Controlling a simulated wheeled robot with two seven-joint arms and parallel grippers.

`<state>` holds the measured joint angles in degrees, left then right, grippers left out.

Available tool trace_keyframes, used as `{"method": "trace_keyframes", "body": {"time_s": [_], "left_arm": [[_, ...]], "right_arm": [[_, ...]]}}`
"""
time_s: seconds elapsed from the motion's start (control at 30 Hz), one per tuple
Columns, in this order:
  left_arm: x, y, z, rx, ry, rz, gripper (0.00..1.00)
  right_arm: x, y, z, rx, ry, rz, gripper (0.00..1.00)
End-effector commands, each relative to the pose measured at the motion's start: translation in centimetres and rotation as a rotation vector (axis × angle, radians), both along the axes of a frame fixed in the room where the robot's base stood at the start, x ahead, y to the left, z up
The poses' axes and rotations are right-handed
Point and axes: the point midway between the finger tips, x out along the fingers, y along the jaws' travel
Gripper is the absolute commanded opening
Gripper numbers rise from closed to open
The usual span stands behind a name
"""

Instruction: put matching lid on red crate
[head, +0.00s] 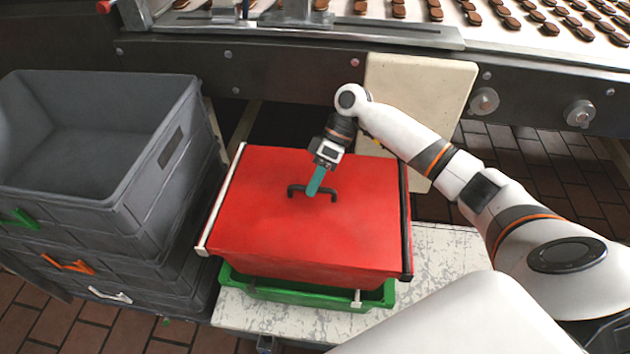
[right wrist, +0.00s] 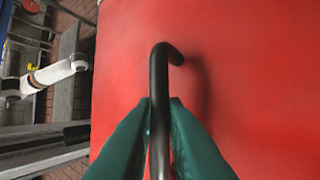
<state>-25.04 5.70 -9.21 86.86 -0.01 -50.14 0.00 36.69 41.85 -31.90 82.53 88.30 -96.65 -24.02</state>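A red lid (head: 350,215) with a black bar handle (head: 296,188) lies over the red crate (head: 300,266), whose front wall shows below it. I cannot make out a gap between lid and crate. A white strip runs along the left edge and a dark one along the right. My right gripper (head: 314,184) is at the handle from above. In the right wrist view its teal fingers (right wrist: 161,105) close on both sides of the black handle (right wrist: 160,85), over the red lid surface (right wrist: 245,70). My left gripper is out of view.
A green crate (head: 265,288) is beneath the red one, on a worn white surface (head: 440,255). Grey crates (head: 150,200) are stacked close on the left. A conveyor (head: 480,40) with many dark biscuits runs behind, and a cream panel (head: 420,90) hangs at its front.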

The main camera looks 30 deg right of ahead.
Motion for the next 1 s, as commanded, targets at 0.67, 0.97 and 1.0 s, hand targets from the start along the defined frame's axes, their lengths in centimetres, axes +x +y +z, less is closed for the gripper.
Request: {"method": "trace_keyframes", "body": {"time_s": [0.67, 0.97, 1.0], "left_arm": [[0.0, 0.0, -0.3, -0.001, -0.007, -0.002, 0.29], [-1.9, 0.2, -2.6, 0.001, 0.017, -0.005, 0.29], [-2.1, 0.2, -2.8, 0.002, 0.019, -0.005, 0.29]], "right_arm": [[0.6, -1.6, 2.4, 0.0, -0.003, -0.003, 0.37], [1.8, -5.2, 7.4, 0.001, -0.003, -0.002, 0.37], [1.9, -5.6, 7.9, 0.001, -0.003, -0.002, 0.37]]}}
